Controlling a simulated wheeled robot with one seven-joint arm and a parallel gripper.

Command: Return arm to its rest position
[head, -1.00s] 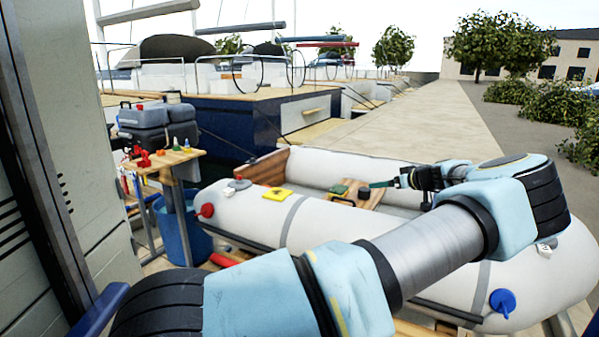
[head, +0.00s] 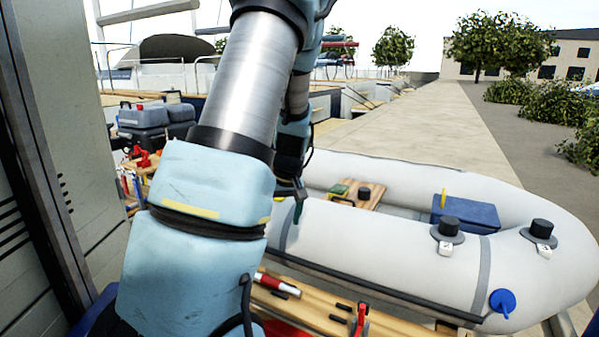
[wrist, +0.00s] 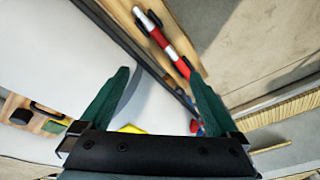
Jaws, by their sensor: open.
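My gripper (head: 298,196) hangs in front of the white inflatable dinghy (head: 390,240) in the head view, at the lower end of my folded arm. In the wrist view my gripper (wrist: 157,98) shows two green fingers spread wide apart with nothing between them. The dinghy's pale tube (wrist: 60,60) lies beyond the fingers. My raised upper arm stands in front of the left part of the scene and hides part of the dinghy and the boat behind.
A wooden bench (head: 335,312) with a red and white cylinder (head: 277,284) runs below the dinghy. A blue box (head: 465,216) sits in the dinghy. A grey cabinet (head: 50,150) stands close at the left. The paved walkway (head: 440,125) behind is clear.

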